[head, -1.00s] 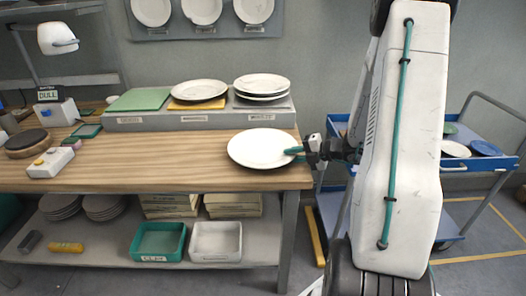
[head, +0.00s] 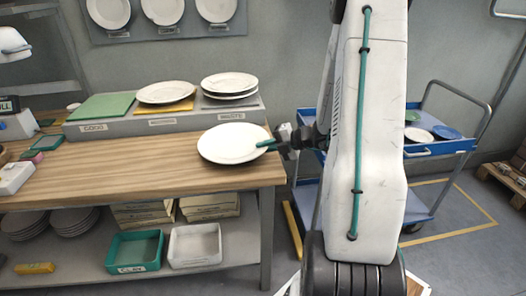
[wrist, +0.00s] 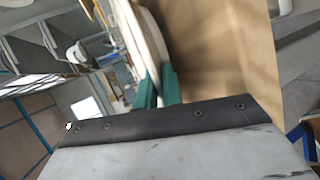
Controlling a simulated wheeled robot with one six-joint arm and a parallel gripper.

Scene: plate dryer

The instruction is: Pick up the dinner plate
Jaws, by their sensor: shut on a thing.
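The white dinner plate (head: 228,146) is over the right end of the wooden tabletop in the head view, slightly tilted. My gripper (head: 269,143) has its green fingers shut on the plate's right edge. In the wrist view the plate (wrist: 151,42) shows edge-on between the two green fingertips (wrist: 157,86). The brown tabletop (wrist: 222,60) lies to one side of it there. I cannot tell exactly how far the plate is above the table.
A grey ledge (head: 85,132) behind bears a green board (head: 104,106), a white plate on a yellow mat (head: 166,92) and stacked plates (head: 229,82). A blue cart (head: 440,148) with dishes stands right, behind my arm. Bins (head: 195,246) sit on the lower shelf.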

